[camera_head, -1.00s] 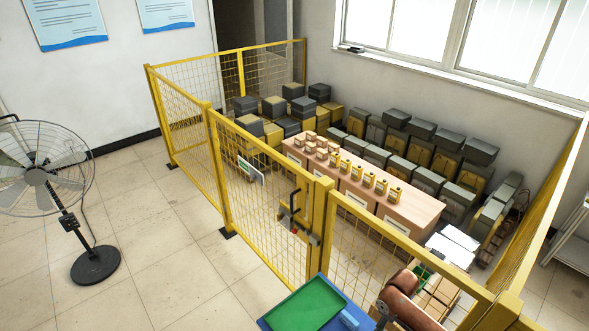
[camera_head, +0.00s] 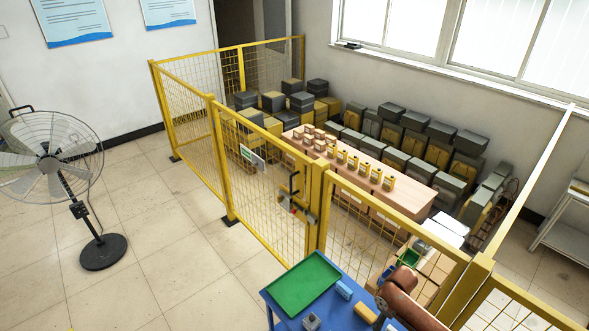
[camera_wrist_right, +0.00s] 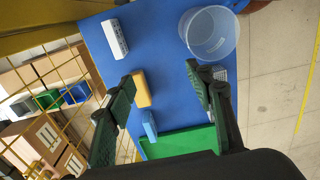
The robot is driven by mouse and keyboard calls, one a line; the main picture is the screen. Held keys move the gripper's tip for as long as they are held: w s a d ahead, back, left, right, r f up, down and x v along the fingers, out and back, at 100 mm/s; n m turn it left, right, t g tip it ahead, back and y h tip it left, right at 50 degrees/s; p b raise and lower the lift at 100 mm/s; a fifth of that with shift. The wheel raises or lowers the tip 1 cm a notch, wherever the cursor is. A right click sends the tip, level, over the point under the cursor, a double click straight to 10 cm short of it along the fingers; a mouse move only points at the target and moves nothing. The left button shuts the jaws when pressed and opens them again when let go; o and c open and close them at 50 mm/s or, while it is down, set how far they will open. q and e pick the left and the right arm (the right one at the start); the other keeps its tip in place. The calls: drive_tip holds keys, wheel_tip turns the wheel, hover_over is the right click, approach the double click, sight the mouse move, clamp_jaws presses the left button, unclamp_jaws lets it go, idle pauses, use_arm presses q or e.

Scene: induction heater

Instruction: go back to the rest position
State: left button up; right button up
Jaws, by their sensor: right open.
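My right gripper (camera_wrist_right: 160,76) shows in the right wrist view with its two dark fingers spread apart. It is open and nothing is between the fingers. It hangs over a blue table (camera_wrist_right: 163,50), apart from the things on it. A yellow block (camera_wrist_right: 142,90) and a blue block (camera_wrist_right: 149,125) lie beyond the fingers, with a green tray (camera_wrist_right: 178,143) close to the palm side. My left gripper is not in either view, and neither gripper shows in the head view.
In the right wrist view, a clear bucket (camera_wrist_right: 208,36) and a grey-white box (camera_wrist_right: 115,38) stand on the table. In the head view, a yellow mesh fence (camera_head: 270,205) encloses boxes and a bench (camera_head: 395,205). A fan (camera_head: 75,190) stands left on open floor.

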drive_tip(key=s+a+f+m+t+y, duration=0.1)
drive_tip(key=s+a+f+t+y, duration=0.15)
drive_tip(key=s+a, duration=0.75)
drive_tip(key=s+d+r+m+t+h, duration=0.1)
drive_tip(key=s+d+r+m+h, duration=0.2)
drive_tip(key=s+d, duration=0.5)
drive_tip(key=s+d+r+m+h, duration=0.15)
drive_tip(key=s+d+m, duration=0.3)
drive_tip(key=s, duration=0.55)
wheel_tip(320, 180, down, 38)
drive_tip(key=n+y+b, duration=0.1)
drive_tip(key=y+b, duration=0.1)
drive_tip(key=b, duration=0.9)
use_arm(q)
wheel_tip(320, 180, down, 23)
drive_tip(key=b, duration=1.2)
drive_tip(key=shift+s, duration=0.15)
use_arm(e)
drive_tip(key=s+f+g, duration=0.1)
drive_tip(key=s+f, duration=0.9)
drive_tip(key=f, duration=0.5)
drive_tip(key=s+f+g, duration=0.1)
drive_tip(key=s+f, duration=1)
drive_tip(key=f, duration=0.5)
drive_tip(key=shift+s+a+f+n, duration=0.25)
drive_tip(key=shift+a+f+n, duration=0.05)
drive_tip(key=shift+n, duration=0.15)
drive_tip(key=shift+g, duration=0.25)
drive_tip(key=shift+c, duration=0.7)
